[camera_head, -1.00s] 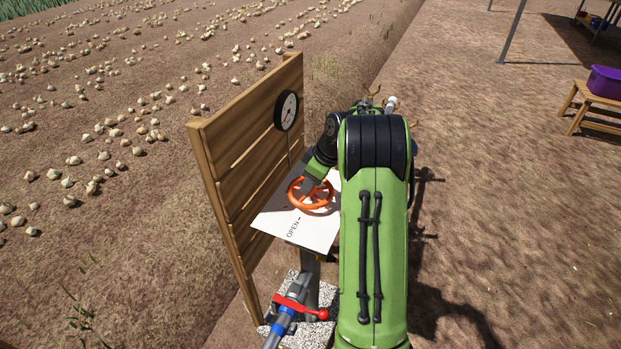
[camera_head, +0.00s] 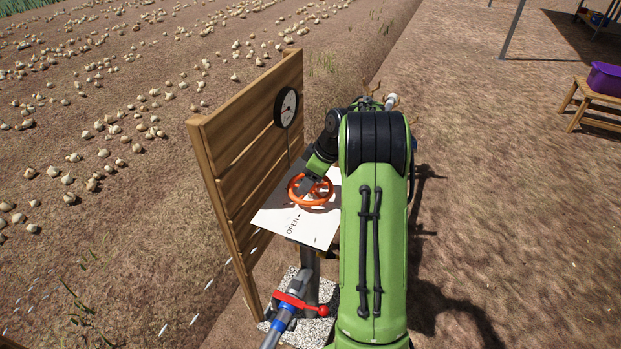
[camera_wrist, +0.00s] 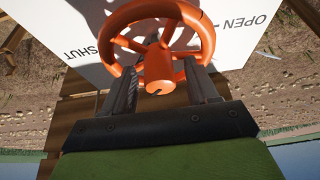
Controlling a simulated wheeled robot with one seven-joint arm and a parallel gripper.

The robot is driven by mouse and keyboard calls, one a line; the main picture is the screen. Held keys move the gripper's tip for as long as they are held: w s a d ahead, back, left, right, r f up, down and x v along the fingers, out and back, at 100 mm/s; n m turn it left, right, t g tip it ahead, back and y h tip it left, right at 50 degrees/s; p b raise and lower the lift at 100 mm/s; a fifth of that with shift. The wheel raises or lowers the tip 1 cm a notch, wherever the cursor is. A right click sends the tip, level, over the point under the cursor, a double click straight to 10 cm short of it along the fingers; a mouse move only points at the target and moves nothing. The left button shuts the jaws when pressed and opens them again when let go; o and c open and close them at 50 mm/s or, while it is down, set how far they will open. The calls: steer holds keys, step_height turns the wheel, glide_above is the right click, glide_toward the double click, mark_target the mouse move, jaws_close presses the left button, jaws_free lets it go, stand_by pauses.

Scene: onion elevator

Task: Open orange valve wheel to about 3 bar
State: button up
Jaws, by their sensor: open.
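The orange valve wheel (camera_head: 297,187) sits above a white plate (camera_head: 275,217) marked OPEN with an arrow. The wrist view shows the wheel (camera_wrist: 112,57) and its hub close up, with OPEN and SHUT on the plate (camera_wrist: 78,27). My gripper (camera_wrist: 161,75) is open, with one finger on each side of the hub, near the wheel's rim and spokes. I cannot tell whether the fingers touch the wheel. In the head view my gripper partly covers the wheel. A round pressure gauge (camera_head: 286,107) with a dark rim hangs on the wooden board; its reading is too small to tell.
The wooden board (camera_head: 235,160) stands upright left of the wheel. A pipe with a red lever (camera_head: 302,304) runs below the plate. White streaks, perhaps water, show left of the board's foot. A purple tub (camera_head: 606,78) is on a bench at far right; ground between is clear.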

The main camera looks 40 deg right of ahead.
steer(key=p+v, duration=0.5)
steer(key=v, duration=1)
steer(key=shift+s+r, duration=0.15)
steer(key=shift+r, duration=0.15)
steer(key=shift+d, duration=0.15)
steer(key=s+a+r+m, duration=0.1)
steer(key=s+a+r, duration=0.15)
steer(key=a, duration=0.45)
steer(key=s+a+r+m+h, duration=0.1)
steer(key=s+a+r, duration=0.1)
steer(key=a+r, duration=0.3)
steer(key=s+a+r+m, duration=0.1)
steer(key=s+a+r, duration=0.15)
steer(key=a, duration=0.55)
steer(key=s+a+f+m+t, duration=0.1)
steer(key=s+a+f, duration=0.1)
steer(key=s, duration=0.5)
steer(key=s+a+f+m+h+p, duration=0.1)
steer(key=s+a+f+m, duration=0.1)
steer(key=s, duration=0.6)
steer(key=shift+s+a+f+t, duration=0.15)
steer(key=shift+s+a+t, duration=0.2)
steer(key=shift+a, duration=0.3)
steer(key=shift+w, duration=0.1)
